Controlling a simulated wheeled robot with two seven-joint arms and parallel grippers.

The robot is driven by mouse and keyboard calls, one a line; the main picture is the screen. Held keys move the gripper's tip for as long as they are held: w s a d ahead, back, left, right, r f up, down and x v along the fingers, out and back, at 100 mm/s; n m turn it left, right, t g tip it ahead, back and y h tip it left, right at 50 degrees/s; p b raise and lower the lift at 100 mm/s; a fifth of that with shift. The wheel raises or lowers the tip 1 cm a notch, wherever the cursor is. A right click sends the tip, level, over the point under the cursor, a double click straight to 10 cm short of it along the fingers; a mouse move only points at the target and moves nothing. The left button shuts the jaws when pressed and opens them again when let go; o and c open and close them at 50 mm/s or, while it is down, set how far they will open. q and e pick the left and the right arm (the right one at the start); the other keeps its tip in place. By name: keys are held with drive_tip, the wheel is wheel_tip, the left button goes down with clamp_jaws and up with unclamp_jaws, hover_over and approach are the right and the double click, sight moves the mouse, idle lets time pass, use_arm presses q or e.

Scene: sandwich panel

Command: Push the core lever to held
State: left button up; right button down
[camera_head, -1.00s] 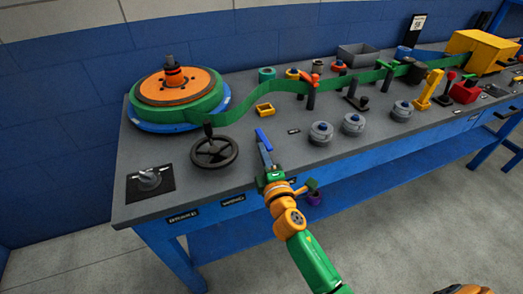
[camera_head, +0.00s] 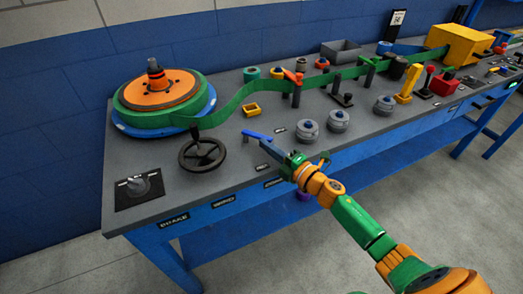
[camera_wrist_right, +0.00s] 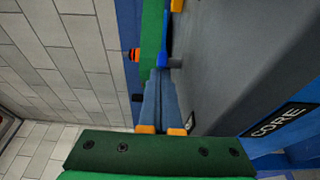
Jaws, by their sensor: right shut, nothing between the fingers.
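The core lever, a blue bar (camera_head: 256,135), stands at the front part of the grey bench top, right of the black handwheel. In the right wrist view its blue end (camera_wrist_right: 163,52) shows just past my fingertips. My right gripper (camera_head: 265,148) is shut and empty, its fingers reaching from the front edge toward the lever. In the wrist view the fingers (camera_wrist_right: 157,82) lie together, at or very near the lever; I cannot tell whether they touch. A black CORE label (camera_wrist_right: 278,122) is on the bench front. The lever's base is partly hidden. My left gripper is not in view.
An orange and green reel (camera_head: 160,95) feeds a green strip (camera_head: 243,96) across the bench. Grey round knobs (camera_head: 308,132) stand right of the lever. A yellow frame (camera_head: 251,110) lies behind it.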

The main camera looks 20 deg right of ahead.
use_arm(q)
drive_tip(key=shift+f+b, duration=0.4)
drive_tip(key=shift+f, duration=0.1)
use_arm(e)
drive_tip(key=shift+w+d, duration=0.5)
drive_tip(key=shift+d, duration=0.45)
